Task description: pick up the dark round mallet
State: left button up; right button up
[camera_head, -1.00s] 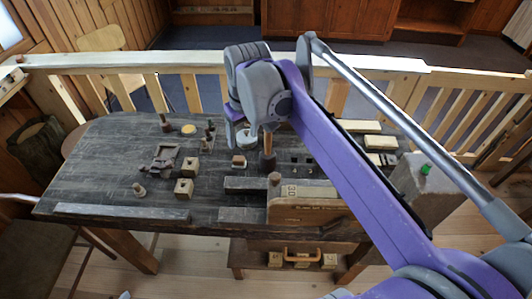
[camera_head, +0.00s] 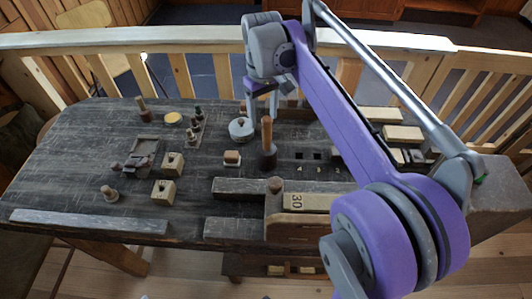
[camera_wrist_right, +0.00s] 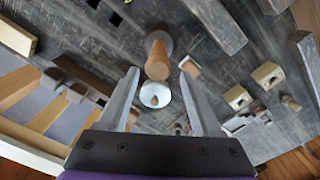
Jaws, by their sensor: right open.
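The dark round mallet (camera_head: 268,160) stands on its head on the dark workbench (camera_head: 70,150), its wooden handle pointing up. In the right wrist view the mallet (camera_wrist_right: 157,58) shows its handle end towards the camera, just beyond the fingertips. My right gripper (camera_head: 261,108) is open and empty, above the bench behind the mallet and apart from it. Its two fingers (camera_wrist_right: 158,80) are spread wide in the wrist view.
A wooden box marked 30 (camera_head: 305,202) stands in front. Square blocks (camera_head: 163,192) lie left. A railing (camera_head: 180,75) runs behind the bench.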

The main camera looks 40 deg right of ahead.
aim_at(267, 137)
jog(key=f, duration=0.5)
jog(key=s+f, duration=0.1)
jog(key=f, duration=0.1)
jog(key=shift+s+d+f, duration=0.1)
jog(key=shift+d+f, duration=0.05)
jog(key=shift+f+b, duration=0.3)
jog(key=shift+f, duration=0.3)
grip_shut()
